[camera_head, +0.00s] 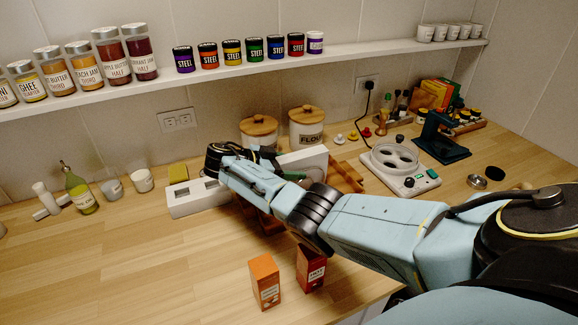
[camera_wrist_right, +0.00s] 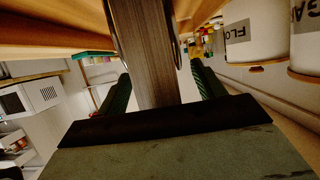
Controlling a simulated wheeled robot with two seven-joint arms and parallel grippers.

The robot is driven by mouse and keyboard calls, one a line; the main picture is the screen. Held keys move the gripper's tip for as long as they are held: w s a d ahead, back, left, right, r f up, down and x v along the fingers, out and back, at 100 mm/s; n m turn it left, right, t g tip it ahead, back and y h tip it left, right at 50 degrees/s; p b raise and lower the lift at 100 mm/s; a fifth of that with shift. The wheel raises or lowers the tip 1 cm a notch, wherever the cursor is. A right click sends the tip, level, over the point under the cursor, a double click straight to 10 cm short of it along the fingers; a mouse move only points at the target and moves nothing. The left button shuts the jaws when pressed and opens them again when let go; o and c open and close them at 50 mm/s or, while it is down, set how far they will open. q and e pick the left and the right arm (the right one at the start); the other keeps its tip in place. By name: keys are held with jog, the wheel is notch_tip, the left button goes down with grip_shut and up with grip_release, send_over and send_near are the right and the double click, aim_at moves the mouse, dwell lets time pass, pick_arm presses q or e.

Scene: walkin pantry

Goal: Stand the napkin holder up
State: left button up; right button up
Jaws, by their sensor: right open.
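A brown wooden piece, likely part of the napkin holder (camera_head: 346,176), lies low on the counter just right of my right wrist in the head view. My arm hides much of it. In the right wrist view a dark wooden slab (camera_wrist_right: 150,55), likely the same holder, stands between the two green fingers of my right gripper (camera_wrist_right: 163,92). The fingers are apart, one on each side of the slab, with gaps visible. In the head view the right gripper (camera_head: 285,173) is mostly hidden behind its own wrist. My left gripper is not in view.
Flour canister (camera_head: 306,128) and another lidded canister stand behind the gripper. A white slotted block (camera_head: 190,203) is left of it. Orange box (camera_head: 265,281) and red box (camera_head: 310,268) stand near the front edge. A white appliance (camera_head: 400,170) is right. The left front counter is clear.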

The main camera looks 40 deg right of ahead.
jog(key=v, duration=1.2)
jog(key=shift+b, duration=0.45)
